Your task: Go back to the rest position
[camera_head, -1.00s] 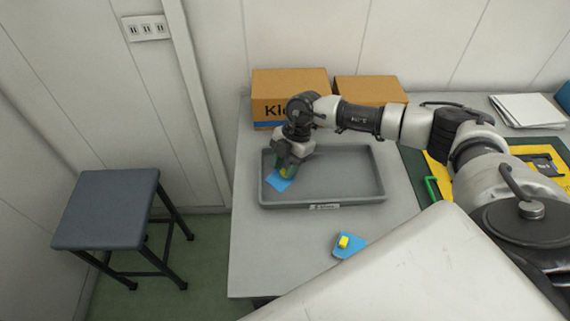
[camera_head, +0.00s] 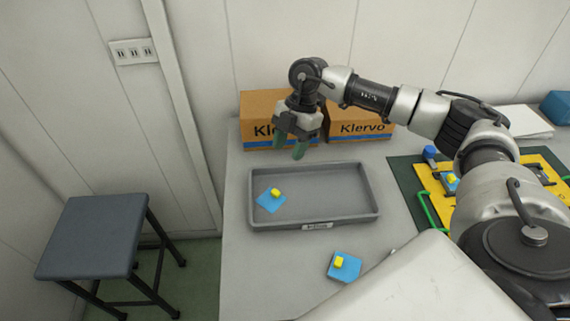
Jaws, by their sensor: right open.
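My right gripper (camera_head: 290,149) is open and empty, raised above the back edge of the grey tray (camera_head: 340,217). Its two greenish fingers point down and stand apart. One blue square piece with a yellow block on it (camera_head: 268,203) lies in the left part of the tray, clear of the fingers. A second blue piece with a yellow block (camera_head: 346,268) lies on the table in front of the tray. My left gripper is not in view.
Two cardboard boxes (camera_head: 362,134) stand behind the tray against the wall. A yellow panel on a dark green mat (camera_head: 405,176) with green handles lies to the right, partly behind my arm. White papers (camera_head: 527,122) lie at the back right. A stool (camera_head: 95,235) stands left of the table.

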